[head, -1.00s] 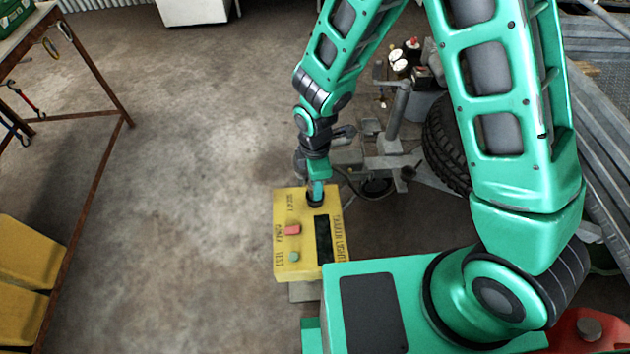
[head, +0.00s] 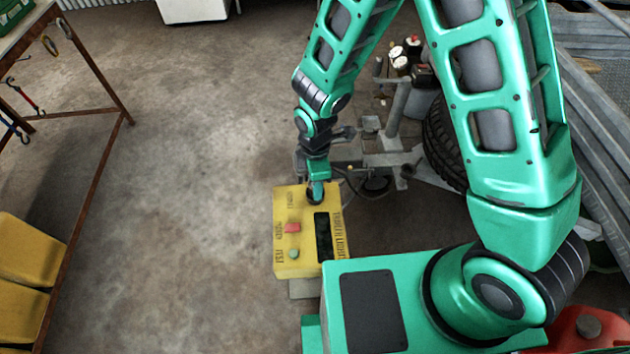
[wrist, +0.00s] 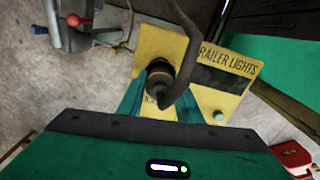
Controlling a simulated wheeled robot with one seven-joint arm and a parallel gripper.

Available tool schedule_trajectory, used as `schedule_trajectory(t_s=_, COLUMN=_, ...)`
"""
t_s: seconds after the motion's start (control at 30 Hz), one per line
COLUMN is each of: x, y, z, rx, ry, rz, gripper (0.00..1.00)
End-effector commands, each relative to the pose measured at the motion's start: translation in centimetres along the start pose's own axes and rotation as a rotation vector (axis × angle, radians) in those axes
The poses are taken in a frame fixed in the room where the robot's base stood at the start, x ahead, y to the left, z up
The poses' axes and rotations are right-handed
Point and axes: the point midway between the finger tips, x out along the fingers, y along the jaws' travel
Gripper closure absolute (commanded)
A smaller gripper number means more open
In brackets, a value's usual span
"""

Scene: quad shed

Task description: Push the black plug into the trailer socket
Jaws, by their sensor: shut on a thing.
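The yellow trailer-lights box (head: 285,258) stands in front of me, with a red button, a green button and a dark panel on its top. My gripper (head: 317,188) points down at the far end of the box. It is shut on the black plug (head: 315,198), which also shows in the wrist view (wrist: 159,74) between the teal fingers. A dark cable (wrist: 187,60) curves up from the plug across that view. The plug is at the socket's place on the box. The socket itself is hidden beneath it, and I cannot tell how deep the plug sits.
A trailer hitch frame (head: 385,158) and a black tyre (head: 440,145) lie just beyond the box. A rusty-legged bench (head: 90,75) and yellow bins (head: 25,250) stand at the left. The concrete floor between bench and box is clear.

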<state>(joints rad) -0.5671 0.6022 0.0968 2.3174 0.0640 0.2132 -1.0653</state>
Motion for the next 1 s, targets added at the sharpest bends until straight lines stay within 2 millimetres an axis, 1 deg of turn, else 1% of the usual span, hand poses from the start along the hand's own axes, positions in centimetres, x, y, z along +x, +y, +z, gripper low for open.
schedule_trajectory(t_s=0.47, x=0.62, y=-0.02, z=0.01, rx=0.0, ry=0.0, rz=-0.001, gripper=0.92)
schedule_trajectory(t_s=0.5, x=0.61, y=-0.01, z=0.01, rx=0.0, ry=0.0, rz=0.0, gripper=0.61)
schedule_trajectory(t_s=0.57, x=0.6, y=0.0, z=0.0, rx=0.0, ry=0.0, rz=0.0, gripper=0.47)
schedule_trajectory(t_s=0.77, x=0.6, y=-0.01, z=0.0, rx=0.0, ry=0.0, rz=0.0, gripper=0.46)
schedule_trajectory(t_s=0.8, x=0.6, y=-0.01, z=0.0, rx=0.0, ry=0.0, rz=0.0, gripper=0.42)
schedule_trajectory(t_s=0.87, x=0.6, y=-0.01, z=0.01, rx=0.0, ry=0.0, rz=0.0, gripper=0.28)
schedule_trajectory(t_s=1.0, x=0.6, y=-0.01, z=0.01, rx=0.0, ry=0.0, rz=0.0, gripper=0.28)
